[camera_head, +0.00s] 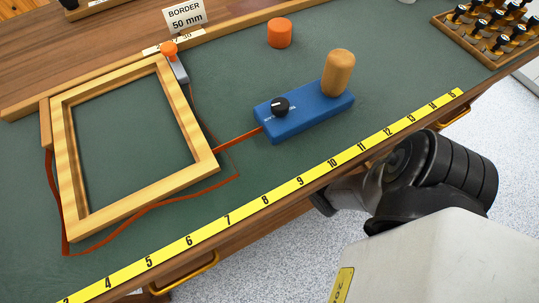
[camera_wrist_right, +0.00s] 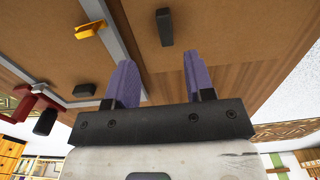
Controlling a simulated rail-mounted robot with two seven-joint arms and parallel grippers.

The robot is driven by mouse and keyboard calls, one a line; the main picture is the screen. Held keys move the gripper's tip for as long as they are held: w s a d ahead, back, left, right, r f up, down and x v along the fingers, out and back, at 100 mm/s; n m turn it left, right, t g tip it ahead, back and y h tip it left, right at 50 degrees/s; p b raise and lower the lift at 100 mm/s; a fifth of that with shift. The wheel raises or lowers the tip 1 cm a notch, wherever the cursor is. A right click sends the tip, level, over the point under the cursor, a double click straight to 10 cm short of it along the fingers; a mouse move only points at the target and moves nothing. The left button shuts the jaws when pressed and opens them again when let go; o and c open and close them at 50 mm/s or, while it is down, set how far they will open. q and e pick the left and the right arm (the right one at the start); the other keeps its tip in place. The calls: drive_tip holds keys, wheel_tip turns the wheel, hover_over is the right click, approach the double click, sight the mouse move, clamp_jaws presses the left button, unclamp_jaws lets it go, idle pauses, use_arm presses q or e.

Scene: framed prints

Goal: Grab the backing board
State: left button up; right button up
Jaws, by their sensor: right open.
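I cannot pick out a backing board with certainty in either view. A light wooden frame (camera_head: 136,203) lies on the green bench mat at the left, and the mat shows through its opening. An orange strap (camera_head: 150,207) runs around part of it to a blue block (camera_head: 300,112) with a black knob and wooden handle. In the right wrist view my right gripper (camera_wrist_right: 157,60) is open, its two purple fingers apart with nothing between them. Beyond the fingers is a broad brown surface (camera_wrist_right: 220,30); I cannot tell what it is. My left gripper is not in view.
A yellow measuring strip (camera_head: 265,200) edges the bench. An orange cylinder (camera_head: 279,33) and a "BORDER 50 mm" card (camera_head: 185,16) stand at the back. A tray (camera_head: 480,46) of black-topped pieces is at back right. In the wrist view, a grey bar (camera_wrist_right: 115,45) crosses the brown surface.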

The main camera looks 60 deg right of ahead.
drive_tip(key=shift+s+a+f+b, duration=0.15)
drive_tip(key=shift+a+f+b, duration=0.1)
drive_tip(key=shift+f, duration=0.25)
drive_tip(key=shift+s+a+f+b, duration=0.15)
drive_tip(key=shift+f+b, duration=0.1)
drive_tip(key=shift+f, duration=0.2)
wheel_tip(320, 180, down, 5)
drive_tip(key=b, duration=0.4)
drive_tip(key=shift+w+d, duration=0.1)
drive_tip(key=shift+d, duration=0.05)
drive_tip(key=shift+f+b, duration=0.4)
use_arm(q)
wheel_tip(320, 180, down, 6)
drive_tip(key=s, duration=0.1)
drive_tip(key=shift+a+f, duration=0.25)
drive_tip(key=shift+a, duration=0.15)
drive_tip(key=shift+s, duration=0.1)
use_arm(e)
drive_tip(key=shift+r, duration=0.1)
drive_tip(key=shift+c, duration=0.3)
drive_tip(key=shift+c, duration=0.7)
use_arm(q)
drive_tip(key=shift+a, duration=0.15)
use_arm(e)
clamp_jaws()
